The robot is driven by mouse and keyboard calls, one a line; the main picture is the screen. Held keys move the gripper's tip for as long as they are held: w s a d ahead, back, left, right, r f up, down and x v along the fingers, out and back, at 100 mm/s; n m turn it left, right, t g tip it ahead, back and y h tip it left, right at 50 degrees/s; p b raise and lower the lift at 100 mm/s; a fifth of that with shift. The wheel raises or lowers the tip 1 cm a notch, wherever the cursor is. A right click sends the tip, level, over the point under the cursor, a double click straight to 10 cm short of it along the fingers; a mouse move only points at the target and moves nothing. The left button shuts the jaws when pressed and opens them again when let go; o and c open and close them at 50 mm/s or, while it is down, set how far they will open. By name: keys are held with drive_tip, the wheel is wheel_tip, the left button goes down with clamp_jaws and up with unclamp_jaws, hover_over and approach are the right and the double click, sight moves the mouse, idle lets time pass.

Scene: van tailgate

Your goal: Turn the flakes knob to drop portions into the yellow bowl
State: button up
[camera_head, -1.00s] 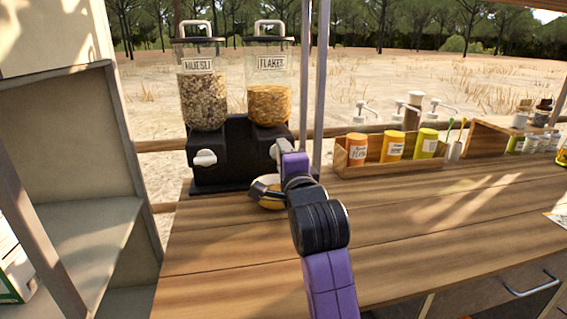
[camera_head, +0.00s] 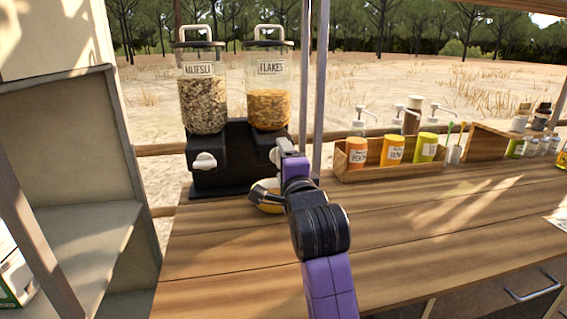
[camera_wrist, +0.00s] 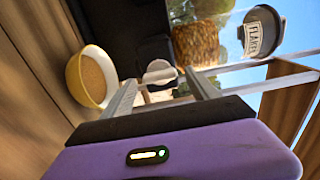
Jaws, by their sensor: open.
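The flakes dispenser (camera_head: 268,105) holds orange flakes and stands on a black base, right of the muesli one. Its white knob (camera_head: 275,156) is partly hidden by my gripper in the head view. In the wrist view the knob (camera_wrist: 159,74) shows just beyond and between the fingertips of my gripper (camera_wrist: 160,92), which is open. I cannot tell whether the fingers touch the knob. In the head view the bowl (camera_head: 262,205) sits below the knob, partly hidden by my arm.
The muesli dispenser (camera_head: 203,100) with its own white knob (camera_head: 204,161) stands left. A metal post (camera_head: 319,90) rises close to the right of the dispensers. A wooden caddy (camera_head: 385,165) of jars is further right. The wooden counter (camera_head: 430,215) in front is mostly clear.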

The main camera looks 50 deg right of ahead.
drive_tip(key=v, duration=0.7)
drive_tip(key=shift+s+a, duration=0.25)
drive_tip(key=shift+s, duration=0.05)
idle(0.6)
